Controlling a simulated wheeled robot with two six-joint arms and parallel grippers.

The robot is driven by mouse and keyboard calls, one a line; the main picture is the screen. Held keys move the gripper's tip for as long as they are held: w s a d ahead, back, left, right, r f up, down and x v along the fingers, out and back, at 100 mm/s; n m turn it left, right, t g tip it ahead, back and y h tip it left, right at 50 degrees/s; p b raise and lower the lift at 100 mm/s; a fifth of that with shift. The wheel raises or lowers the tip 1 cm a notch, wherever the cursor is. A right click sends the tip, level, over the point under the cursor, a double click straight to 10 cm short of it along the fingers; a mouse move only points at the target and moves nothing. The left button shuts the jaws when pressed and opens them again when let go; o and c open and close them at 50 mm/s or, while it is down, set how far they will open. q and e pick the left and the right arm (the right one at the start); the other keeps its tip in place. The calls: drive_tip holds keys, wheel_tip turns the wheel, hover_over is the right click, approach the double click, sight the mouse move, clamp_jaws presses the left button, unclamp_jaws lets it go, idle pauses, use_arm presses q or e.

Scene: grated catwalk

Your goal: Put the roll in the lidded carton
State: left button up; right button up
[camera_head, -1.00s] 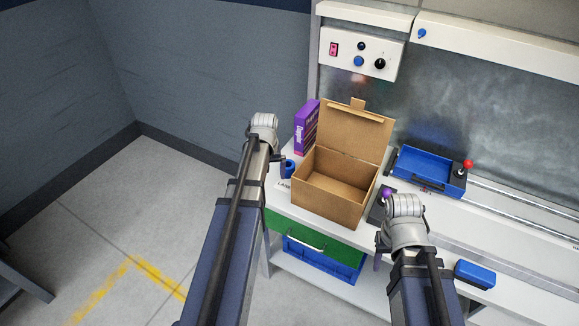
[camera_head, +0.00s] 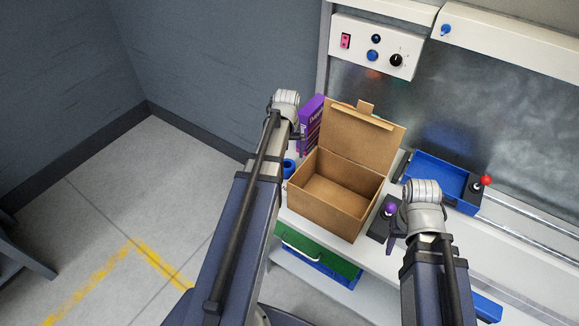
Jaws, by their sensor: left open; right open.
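The lidded carton (camera_head: 325,214) is a brown cardboard box on the workbench, with its lid (camera_head: 358,137) raised at the back and its inside empty. A small blue round thing (camera_head: 289,167), apparently the roll, stands at the carton's left and is partly hidden by my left arm. My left gripper (camera_head: 299,134) is open beside the carton's back left corner, near the purple box; its fingers show only in part. My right gripper (camera_head: 396,238) is open to the right of the carton, beside the joystick, and holds nothing that I can see.
A purple box (camera_head: 312,122) stands behind the carton's left side. A dark joystick box (camera_head: 380,225) with a purple knob sits right of the carton. A blue tray (camera_head: 440,177) and a red-knobbed lever (camera_head: 485,181) are further right. A green drawer (camera_head: 318,252) is below the bench top.

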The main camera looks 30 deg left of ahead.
sight(287, 164)
use_arm(q)
drive_tip(key=shift+w+a+f+b, duration=0.1)
drive_tip(key=shift+w+f+b, duration=0.05)
drive_tip(key=shift+f+b, duration=1.15)
drive_tip(key=shift+w+a+f+b, duration=0.1)
drive_tip(key=shift+f+b, duration=1.2)
drive_tip(key=shift+f, duration=0.05)
drive_tip(key=shift+w+a+f+b, duration=0.1)
drive_tip(key=shift+w+f+b, duration=0.05)
drive_tip(key=shift+f+b, duration=1.15)
use_arm(e)
drive_tip(key=shift+f, duration=4)
use_arm(q)
drive_tip(key=shift+r, duration=0.1)
drive_tip(key=shift+c, duration=0.2)
use_arm(e)
drive_tip(key=shift+r, duration=0.15)
use_arm(q)
drive_tip(key=c, duration=1.5)
drive_tip(key=shift+r, duration=0.1)
use_arm(e)
drive_tip(key=shift+r, duration=0.1)
use_arm(q)
wheel_tip(287, 164, up, 10)
drive_tip(key=p, duration=1)
use_arm(e)
wheel_tip(287, 164, up, 10)
